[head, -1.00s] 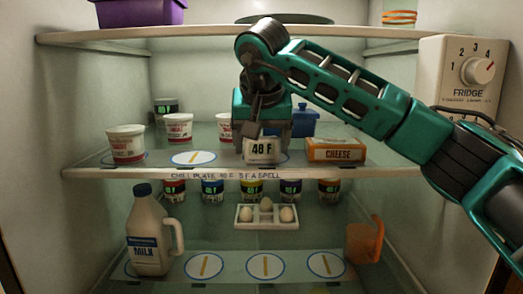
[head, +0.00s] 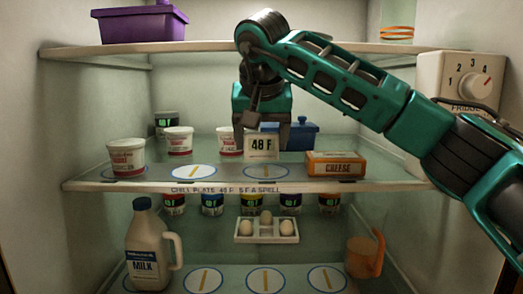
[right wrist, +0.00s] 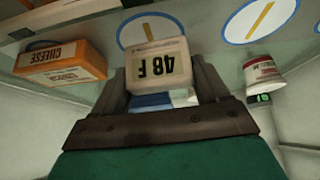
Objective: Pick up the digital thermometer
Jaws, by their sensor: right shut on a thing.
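The digital thermometer (head: 262,147) is a small cream block with a dark "48 F" reading. It is upright in the head view, just above the middle shelf's chill plate circle. My right gripper (head: 262,138) reaches down from above, shut on the thermometer. In the right wrist view the thermometer (right wrist: 157,67) sits between the two fingers, its reading upside down. Whether its base clears the shelf is hard to tell. My left gripper is not in view.
An orange cheese box (head: 336,164) stands right of the thermometer, and a blue dish (head: 297,135) behind it. White tubs (head: 126,157) stand to the left. The upper shelf (head: 200,47) runs above. A milk jug (head: 148,247) and egg tray (head: 266,235) are below.

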